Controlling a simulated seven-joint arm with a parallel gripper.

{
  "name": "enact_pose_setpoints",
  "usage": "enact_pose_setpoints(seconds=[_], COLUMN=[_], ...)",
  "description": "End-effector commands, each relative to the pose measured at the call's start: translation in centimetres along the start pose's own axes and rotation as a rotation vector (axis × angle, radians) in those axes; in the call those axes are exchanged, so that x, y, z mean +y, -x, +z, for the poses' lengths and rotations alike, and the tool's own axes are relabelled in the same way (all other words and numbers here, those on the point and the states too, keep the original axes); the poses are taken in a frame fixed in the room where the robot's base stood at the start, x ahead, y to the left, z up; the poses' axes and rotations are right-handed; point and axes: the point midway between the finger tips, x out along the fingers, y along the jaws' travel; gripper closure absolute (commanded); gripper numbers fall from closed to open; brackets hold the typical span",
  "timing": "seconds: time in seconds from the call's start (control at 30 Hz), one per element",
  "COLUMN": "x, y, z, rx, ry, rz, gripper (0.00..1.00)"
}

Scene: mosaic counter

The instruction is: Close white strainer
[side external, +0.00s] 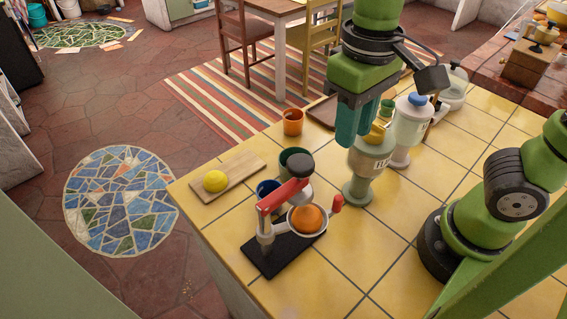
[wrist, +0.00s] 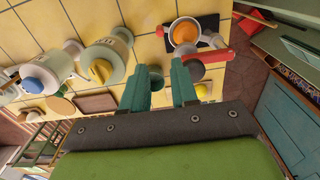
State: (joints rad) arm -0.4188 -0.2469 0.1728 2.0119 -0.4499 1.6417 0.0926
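The white strainer (side external: 322,229) is a round bowl on a hand press with a dark base (side external: 270,262). An orange fruit (side external: 306,219) sits in it, uncovered. The press's red lever (side external: 283,196) is raised, with a dark press head (side external: 299,164) at its upper end. In the wrist view the strainer (wrist: 171,33) is at the top, with a red handle (wrist: 215,56) beside it. My gripper (side external: 356,143) points down above the counter, right of and behind the press. In the wrist view my gripper (wrist: 163,75) has its fingers apart with nothing held between them.
Blender-like jars with a yellow knob (side external: 376,133) and blue lid (side external: 417,99) stand close by my gripper. A dark blue cup (side external: 266,188) and a green cup (side external: 289,153) are behind the press. A lemon (side external: 215,181) lies on a board (side external: 244,169).

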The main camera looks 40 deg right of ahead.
Motion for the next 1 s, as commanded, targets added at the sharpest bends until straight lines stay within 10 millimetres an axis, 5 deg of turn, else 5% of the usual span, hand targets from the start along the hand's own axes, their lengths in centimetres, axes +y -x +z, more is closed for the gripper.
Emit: enact_pose_setpoints(seconds=[0.13, 0.23, 0.37, 1.0], x=[0.01, 0.02, 0.01, -0.04], y=[-0.02, 0.02, 0.08, 0.52], z=[-0.01, -0.06, -0.09, -0.11], rx=[0.000, 0.002, 0.002, 0.001], ry=[0.000, -0.016, -0.162, -1.938], rz=[0.000, 0.000, 0.000, -0.001], gripper=[0.72, 0.57, 0.57, 0.57])
